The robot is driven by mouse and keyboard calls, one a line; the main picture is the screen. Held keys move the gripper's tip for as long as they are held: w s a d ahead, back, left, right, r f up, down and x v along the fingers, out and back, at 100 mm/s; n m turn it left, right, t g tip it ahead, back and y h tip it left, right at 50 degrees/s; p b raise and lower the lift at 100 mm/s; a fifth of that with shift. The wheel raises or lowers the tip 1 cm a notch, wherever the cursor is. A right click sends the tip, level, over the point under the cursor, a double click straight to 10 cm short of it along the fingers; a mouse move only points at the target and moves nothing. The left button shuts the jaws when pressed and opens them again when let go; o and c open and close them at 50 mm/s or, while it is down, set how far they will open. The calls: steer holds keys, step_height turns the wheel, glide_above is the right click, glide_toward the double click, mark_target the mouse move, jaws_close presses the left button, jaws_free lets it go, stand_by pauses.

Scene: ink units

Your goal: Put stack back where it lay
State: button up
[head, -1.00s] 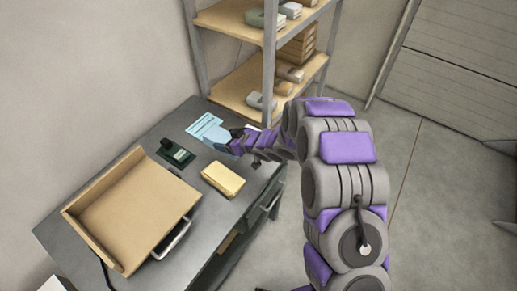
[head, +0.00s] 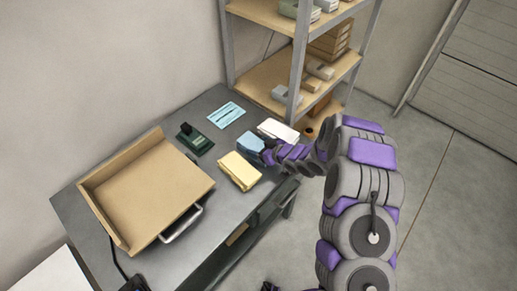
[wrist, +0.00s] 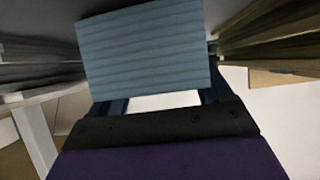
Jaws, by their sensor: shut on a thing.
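A blue stack (head: 251,142) is between the fingers of my gripper (head: 262,149), over the right part of the grey desk, between a yellow stack (head: 239,171) and a white stack (head: 279,130). In the wrist view the blue stack (wrist: 145,48) shows fine lines like sheet edges, and my gripper (wrist: 165,103) is shut on it. I cannot tell whether the stack touches the desk. A light blue printed sheet (head: 226,115) lies flat and uncovered toward the back of the desk.
A tan open tray (head: 150,195) fills the left of the desk (head: 213,232). A dark green stamp-like item (head: 195,140) stands between tray and sheet. A metal shelf rack (head: 300,60) with boxes stands behind the desk. Bare desk shows around the sheet.

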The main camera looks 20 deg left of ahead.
steer(key=shift+d+r, duration=0.1)
steer(key=shift+d, duration=0.3)
steer(key=shift+a, duration=0.25)
steer(key=o, duration=1.1)
steer(key=shift+a+f, duration=0.25)
steer(key=shift+f, duration=0.05)
steer(key=o, duration=0.3)
steer(key=shift+a+f, duration=0.1)
steer(key=shift+a, duration=0.2)
steer(key=shift+d+r, duration=0.4)
steer(key=shift+d, duration=0.3)
steer(key=p+v, duration=0.2)
steer(key=v, duration=0.9)
steer(key=shift+s+p, duration=0.3)
steer(key=shift+p, duration=0.1)
steer(key=shift+r, duration=0.1)
